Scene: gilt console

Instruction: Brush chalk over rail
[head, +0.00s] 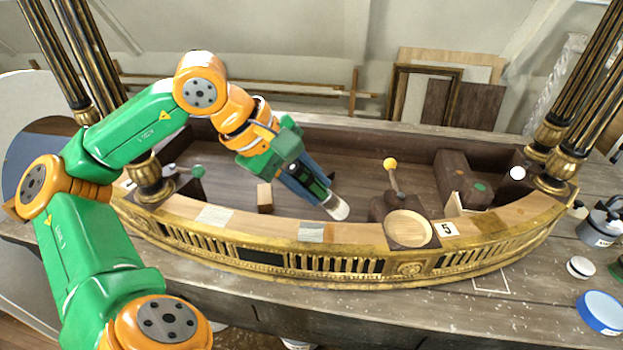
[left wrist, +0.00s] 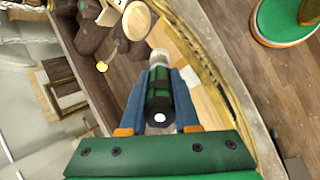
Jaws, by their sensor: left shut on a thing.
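My left gripper (head: 318,190) is shut on a dark green and black brush (left wrist: 159,88). The brush's pale round bristle end (head: 337,208) points down and toward the front rail in the head view. The brush also shows between the blue fingers of the left gripper (left wrist: 160,80) in the left wrist view. The curved rail (head: 262,229) has a wooden top and a gilt front. A pale patch (head: 215,216) and a greyish patch (head: 315,232) lie on the rail top. The bristles are just behind the rail; whether they touch anything is unclear. My right gripper is not in view.
Inside the tray-like console are a small wooden block (head: 265,197), a yellow-knobbed lever (head: 391,165) and a dark brown block (head: 462,178). A round wooden disc (head: 408,226) and a card marked 5 (head: 447,228) sit at the rail. Gilt-footed columns (head: 151,185) stand at both ends.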

